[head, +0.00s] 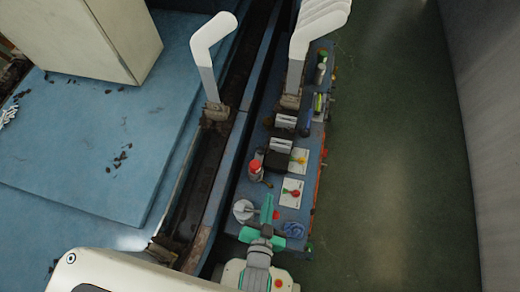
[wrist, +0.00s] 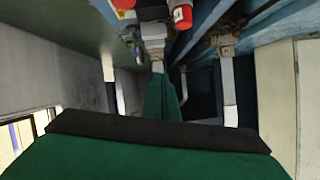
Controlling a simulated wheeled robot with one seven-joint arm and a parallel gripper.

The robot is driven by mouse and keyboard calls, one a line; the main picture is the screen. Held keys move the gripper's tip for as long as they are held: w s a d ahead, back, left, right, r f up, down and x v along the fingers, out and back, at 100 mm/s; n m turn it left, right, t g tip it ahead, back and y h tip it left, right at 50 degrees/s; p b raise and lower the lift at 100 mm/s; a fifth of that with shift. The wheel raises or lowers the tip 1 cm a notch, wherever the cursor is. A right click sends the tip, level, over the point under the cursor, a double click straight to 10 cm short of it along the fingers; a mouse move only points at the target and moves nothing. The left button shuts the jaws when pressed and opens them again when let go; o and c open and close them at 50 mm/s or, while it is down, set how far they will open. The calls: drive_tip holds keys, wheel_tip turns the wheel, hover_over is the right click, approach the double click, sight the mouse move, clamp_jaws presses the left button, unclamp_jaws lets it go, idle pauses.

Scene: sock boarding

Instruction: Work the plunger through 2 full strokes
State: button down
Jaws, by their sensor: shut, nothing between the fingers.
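My gripper (head: 267,200) has green fingers and is shut and empty, over the near end of a narrow blue bench. In the wrist view its fingers (wrist: 164,80) come together at the tips. A round pale metal dish with a small knob (head: 243,210) is just left of the fingers in the head view; a plunger is not clearly recognisable, and this may be it. A small container with a red top (head: 255,167) stands beyond the fingertips, apart from them. I cannot tell whether the gripper touches the dish.
The blue bench (head: 233,226) also carries cards with green, red and yellow items (head: 291,193), a blue crumpled cloth (head: 293,229) and several bottles farther back. White sock-shaped boards (head: 213,50) rise at the far side. The green floor (head: 390,180) to the right is clear.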

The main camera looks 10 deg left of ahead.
drive_tip(key=w+a+f+m+g, duration=0.1)
drive_tip(key=w+a+f, duration=0.15)
drive_tip(key=w, duration=0.45)
drive_tip(key=w+a+f+m+g, duration=0.1)
drive_tip(key=w+a+f+m, duration=0.1)
drive_tip(key=w+f, duration=0.35)
wheel_tip(320, 180, up, 3)
drive_tip(key=m+g, duration=0.2)
hover_over(259, 152)
drive_tip(key=shift+d+f, duration=0.1)
drive_tip(key=shift+f, duration=0.05)
drive_tip(key=shift+s+f, duration=0.1)
wheel_tip(259, 152, down, 8)
drive_tip(key=shift+r, duration=0.1)
drive_tip(key=shift+f, duration=0.35)
idle(0.8)
